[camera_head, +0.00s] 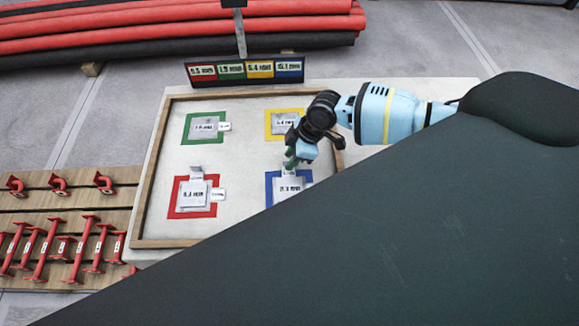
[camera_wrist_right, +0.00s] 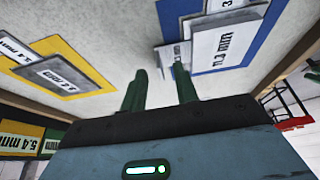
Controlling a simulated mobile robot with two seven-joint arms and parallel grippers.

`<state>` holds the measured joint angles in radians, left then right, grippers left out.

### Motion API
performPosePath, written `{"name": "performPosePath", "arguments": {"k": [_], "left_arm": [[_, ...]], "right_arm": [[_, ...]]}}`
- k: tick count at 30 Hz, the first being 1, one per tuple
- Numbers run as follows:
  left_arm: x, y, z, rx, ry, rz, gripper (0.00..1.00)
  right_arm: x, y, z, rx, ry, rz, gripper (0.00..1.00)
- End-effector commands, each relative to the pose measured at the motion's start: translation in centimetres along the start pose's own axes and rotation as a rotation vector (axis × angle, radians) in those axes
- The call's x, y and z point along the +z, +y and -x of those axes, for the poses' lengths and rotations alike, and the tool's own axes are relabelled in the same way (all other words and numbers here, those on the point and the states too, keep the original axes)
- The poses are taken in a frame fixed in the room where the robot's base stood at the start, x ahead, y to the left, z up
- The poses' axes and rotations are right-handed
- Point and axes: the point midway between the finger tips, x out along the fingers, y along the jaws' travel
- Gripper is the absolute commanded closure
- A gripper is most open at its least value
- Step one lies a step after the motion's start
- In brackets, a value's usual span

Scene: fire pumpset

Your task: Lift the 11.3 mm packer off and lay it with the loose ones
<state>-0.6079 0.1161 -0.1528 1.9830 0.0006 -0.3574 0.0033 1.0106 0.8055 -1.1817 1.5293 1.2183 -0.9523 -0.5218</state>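The 11.3 mm packer (camera_wrist_right: 225,45) is a pale labelled plate lying on the blue-bordered square; it reads clearly in the right wrist view. In the head view this packer (camera_head: 289,187) is at the lower right of the tray, its lower part cut off by a dark shape. Small pale tabs (camera_wrist_right: 172,56) stick out from its stack towards my fingers. My right gripper (camera_head: 291,163) is just above the blue square's far edge. Its green fingers (camera_wrist_right: 160,88) are apart, with nothing seen gripped between them. My left gripper is out of view.
The wood-rimmed tray (camera_head: 151,190) also holds packers on green (camera_head: 204,126), yellow (camera_head: 283,123) and red (camera_head: 193,194) squares. A label rack (camera_head: 245,69) stands behind. Red pipes (camera_head: 180,28) lie beyond; red fittings (camera_head: 62,245) lie left. The tray's middle is bare.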

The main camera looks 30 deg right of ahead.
Motion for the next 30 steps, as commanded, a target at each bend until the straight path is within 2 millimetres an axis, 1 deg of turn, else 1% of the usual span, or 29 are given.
{"name": "performPosePath", "arguments": {"k": [1, 3, 10, 11, 15, 18, 30], "left_arm": [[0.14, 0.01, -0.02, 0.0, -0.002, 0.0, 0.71], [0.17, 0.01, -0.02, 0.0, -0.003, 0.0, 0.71], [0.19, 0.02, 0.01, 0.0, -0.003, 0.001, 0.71], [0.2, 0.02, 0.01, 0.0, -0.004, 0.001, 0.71], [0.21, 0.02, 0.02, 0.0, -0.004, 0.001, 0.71], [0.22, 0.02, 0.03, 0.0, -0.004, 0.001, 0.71], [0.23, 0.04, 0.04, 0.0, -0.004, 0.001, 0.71]], "right_arm": [[0.04, -0.09, -0.64, -0.003, -0.001, 0.0, 0.7], [0.06, -0.05, -1.0, -0.001, -0.001, -0.001, 0.7], [0.04, -0.04, -1.1, 0.0, 0.0, 0.0, 0.7], [0.04, -0.04, -1.1, 0.0, 0.0, 0.0, 0.71], [0.05, -0.05, -1.09, -0.001, -0.001, 0.0, 0.9], [0.06, -0.05, -1.09, -0.001, -0.001, 0.0, 1.0], [0.02, -0.04, -1.02, -0.001, 0.0, 0.0, 1.0]]}}
